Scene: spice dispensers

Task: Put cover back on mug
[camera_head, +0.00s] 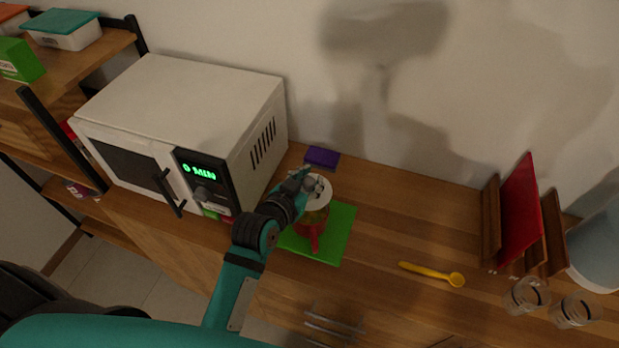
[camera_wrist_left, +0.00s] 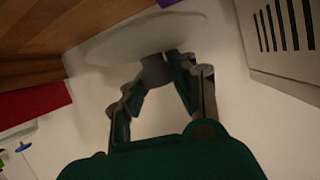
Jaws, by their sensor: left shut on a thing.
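My left gripper (camera_head: 309,184) is shut on the grey knob of the white round cover (camera_head: 322,192). In the left wrist view the cover (camera_wrist_left: 140,37) is a pale disc, with its knob between the fingertips (camera_wrist_left: 162,72). In the head view the cover appears over the top of the red mug (camera_head: 314,232), which stands on a green mat (camera_head: 340,232). My gripper and the cover hide part of the mug. I cannot tell whether the cover touches its rim. The mug does not show clearly in the wrist view. My right gripper is out of view.
A white microwave (camera_head: 190,95) stands close left of the mat. A purple block (camera_head: 322,157) lies behind. A yellow spoon (camera_head: 432,274) lies to the right, before glass jars (camera_head: 526,296) and a rack with a red board (camera_head: 520,215). Counter between mat and spoon is clear.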

